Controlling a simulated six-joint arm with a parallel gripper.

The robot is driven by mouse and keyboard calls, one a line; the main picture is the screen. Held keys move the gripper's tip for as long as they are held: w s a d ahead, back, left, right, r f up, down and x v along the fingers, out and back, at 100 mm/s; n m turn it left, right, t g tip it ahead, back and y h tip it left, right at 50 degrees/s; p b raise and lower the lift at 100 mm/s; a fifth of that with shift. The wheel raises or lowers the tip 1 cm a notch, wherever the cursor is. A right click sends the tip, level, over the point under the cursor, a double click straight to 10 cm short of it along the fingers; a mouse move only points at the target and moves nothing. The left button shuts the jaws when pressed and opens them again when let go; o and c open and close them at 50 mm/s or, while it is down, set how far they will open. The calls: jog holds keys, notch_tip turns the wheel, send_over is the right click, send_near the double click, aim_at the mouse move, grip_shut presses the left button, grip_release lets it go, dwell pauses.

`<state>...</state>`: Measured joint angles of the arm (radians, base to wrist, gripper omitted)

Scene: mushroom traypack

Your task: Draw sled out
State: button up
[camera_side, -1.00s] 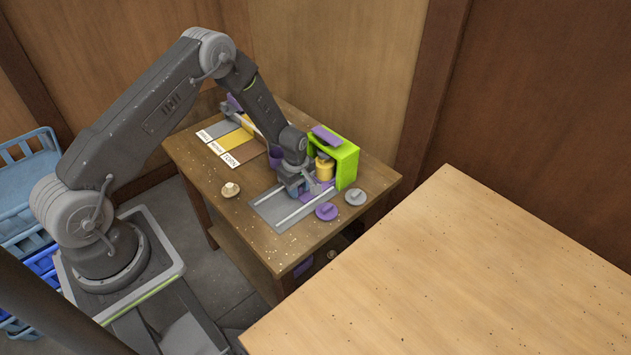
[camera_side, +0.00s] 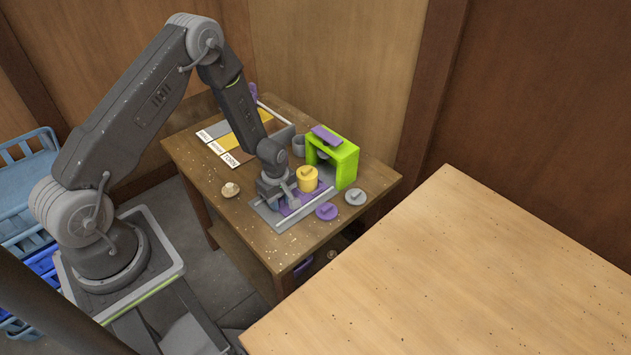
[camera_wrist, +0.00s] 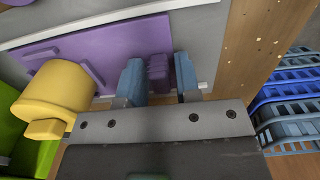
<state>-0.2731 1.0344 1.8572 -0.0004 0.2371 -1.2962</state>
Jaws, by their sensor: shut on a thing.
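The purple sled (camera_side: 289,209) lies on the grey rail plate (camera_side: 268,214). A yellow pot (camera_side: 307,181) stands on the sled, outside the opening of the green frame (camera_side: 346,166) and to its left. My gripper (camera_wrist: 158,76) is shut on the sled's purple handle (camera_wrist: 158,68), with one blue finger on each side. The wrist view also shows the sled's flat plate (camera_wrist: 110,45) and the yellow pot (camera_wrist: 55,95) at left. The green frame (camera_wrist: 12,130) shows at that view's left edge. In the side view the handle is hidden by my gripper.
A purple disc (camera_side: 326,211) and a grey disc (camera_side: 355,197) lie right of the rail plate. A mushroom (camera_side: 230,189) lies to its left. Labelled coloured strips (camera_side: 240,142) and a grey cup (camera_side: 299,146) are behind. Blue crates (camera_wrist: 285,95) stand beyond the table edge.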

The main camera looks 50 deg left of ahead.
aim_at(266, 215)
jog(key=shift+s+f, duration=0.2)
jog(key=shift+s, duration=1)
jog(key=shift+s+f, duration=0.15)
jog(key=shift+s, duration=1.05)
jog(key=o, duration=0.7)
jog(key=shift+o, duration=0.2)
jog(key=shift+w+r, duration=0.2)
jog(key=shift+r, duration=2.15)
